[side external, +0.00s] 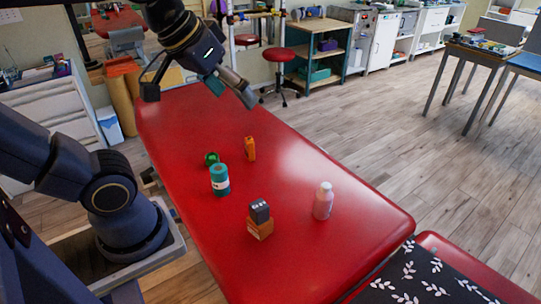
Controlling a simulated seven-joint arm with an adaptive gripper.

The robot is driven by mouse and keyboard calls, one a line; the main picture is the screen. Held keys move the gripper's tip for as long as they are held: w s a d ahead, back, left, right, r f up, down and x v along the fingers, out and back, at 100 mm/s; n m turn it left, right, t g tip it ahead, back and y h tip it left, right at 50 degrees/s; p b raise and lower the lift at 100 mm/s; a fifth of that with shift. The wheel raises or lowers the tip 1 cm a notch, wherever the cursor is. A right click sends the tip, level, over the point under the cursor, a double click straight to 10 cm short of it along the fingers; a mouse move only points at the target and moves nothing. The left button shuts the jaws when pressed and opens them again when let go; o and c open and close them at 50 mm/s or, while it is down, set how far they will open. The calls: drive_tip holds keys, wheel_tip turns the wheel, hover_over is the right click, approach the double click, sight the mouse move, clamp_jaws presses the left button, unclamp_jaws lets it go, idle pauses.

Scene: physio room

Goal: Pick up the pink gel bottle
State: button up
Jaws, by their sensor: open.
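The pink gel bottle (323,202) stands upright on the red treatment table (300,285), toward its right side, and has a pale cap. My gripper (232,93) is high above the far part of the table, up and to the left of the bottle in the picture. It is open, well apart from the bottle, and nothing shows between its fingers.
An orange box (260,227) with a dark block (259,210) on top sits left of the bottle. A teal container (220,180), a green roll-like item (211,158) and an orange bottle (249,149) stand farther back. The far table surface is clear.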

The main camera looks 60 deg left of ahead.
drive_tip(key=w+r+n+g, duration=0.1)
drive_tip(key=w+r+n, duration=0.1)
drive_tip(key=w, duration=1)
drive_tip(key=n+g, duration=0.1)
drive_tip(key=g, duration=0.3)
hover_over(327, 185)
drive_tip(key=w, duration=0.1)
wheel_tip(327, 185, down, 21)
drive_tip(key=shift+g, duration=0.7)
drive_tip(key=f, duration=1.1)
drive_tip(key=s+f, duration=0.1)
drive_tip(key=f, duration=0.4)
drive_tip(key=shift+f, duration=0.25)
drive_tip(key=shift+s+f, duration=0.1)
drive_tip(key=shift+f, duration=2.95)
drive_tip(key=c, duration=1.4)
drive_tip(key=shift+c, duration=0.4)
drive_tip(key=shift+r, duration=0.2)
